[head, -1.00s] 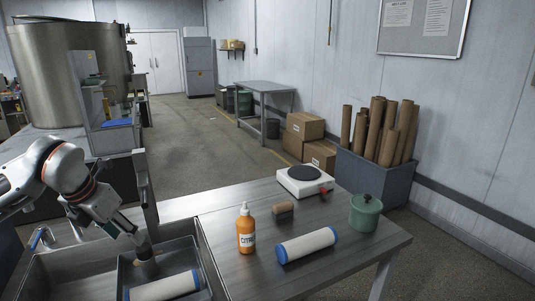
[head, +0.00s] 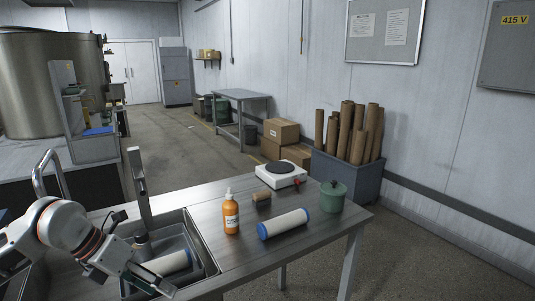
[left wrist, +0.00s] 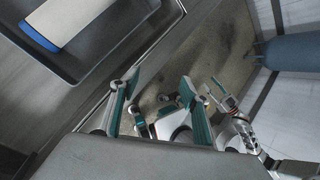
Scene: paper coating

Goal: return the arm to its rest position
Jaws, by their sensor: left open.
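My left arm comes into the head view at the lower left, with its left gripper (head: 150,283) low over the near part of the sink (head: 208,262). In the left wrist view the two teal-edged fingers (left wrist: 160,97) stand apart with nothing held between them. A white roll with a blue end (head: 168,263) lies in a grey tray in the sink, partly hidden by the arm. Its blue end also shows at the top left of the left wrist view (left wrist: 42,38), apart from the fingers. My right gripper is not seen in the head view.
A tap (head: 45,178) and an upright post (head: 140,190) rise by the sink.

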